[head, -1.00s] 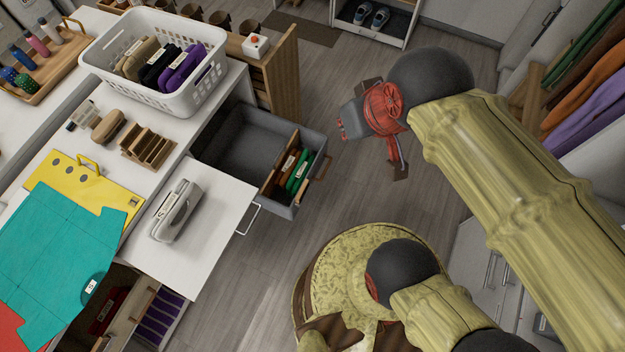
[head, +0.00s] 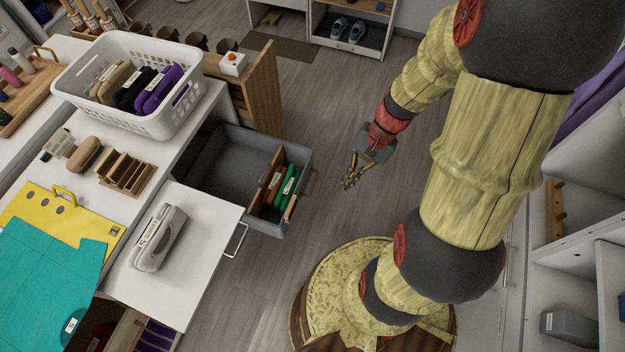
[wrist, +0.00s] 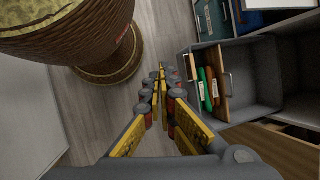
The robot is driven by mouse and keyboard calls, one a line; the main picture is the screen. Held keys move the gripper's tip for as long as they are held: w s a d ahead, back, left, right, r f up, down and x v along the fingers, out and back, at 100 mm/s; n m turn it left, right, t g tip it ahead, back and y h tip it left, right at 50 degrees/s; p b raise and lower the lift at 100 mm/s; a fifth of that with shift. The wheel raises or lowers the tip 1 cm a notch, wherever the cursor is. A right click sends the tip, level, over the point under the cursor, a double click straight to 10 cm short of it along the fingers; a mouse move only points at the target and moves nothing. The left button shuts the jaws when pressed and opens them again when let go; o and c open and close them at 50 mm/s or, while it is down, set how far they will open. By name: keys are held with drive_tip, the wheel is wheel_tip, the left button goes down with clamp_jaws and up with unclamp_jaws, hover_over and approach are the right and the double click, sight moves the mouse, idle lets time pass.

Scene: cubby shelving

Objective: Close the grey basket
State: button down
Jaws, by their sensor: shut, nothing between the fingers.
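The grey basket (head: 228,170) is pulled out like a drawer from the white counter. It holds a wooden divider and several green and brown items at its outer end, and has a wooden handle (head: 309,183) there. In the wrist view the basket (wrist: 257,70) lies to the right, with its handle end turned toward my gripper. My gripper (head: 347,187) is shut and empty, above the floor to the right of the basket and apart from it. In the wrist view its yellow fingers (wrist: 163,73) come together at the tips.
A white basket (head: 130,85) sits on the counter. The floor (head: 310,120) around my gripper is clear.

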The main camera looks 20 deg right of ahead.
wheel_tip(320, 180, down, 12)
drive_tip(key=w+f+m+t+y, duration=0.1)
drive_tip(key=w+m+t+y, duration=0.1)
drive_tip(key=m+y, duration=0.35)
drive_tip(key=m+t+h+b, duration=0.4)
drive_tip(key=m+t+b, duration=0.2)
drive_tip(key=m, duration=0.5)
approach(303, 180)
drive_tip(key=shift+x, duration=2.4)
drive_tip(key=shift+w+d, duration=0.1)
drive_tip(key=shift+d, duration=0.05)
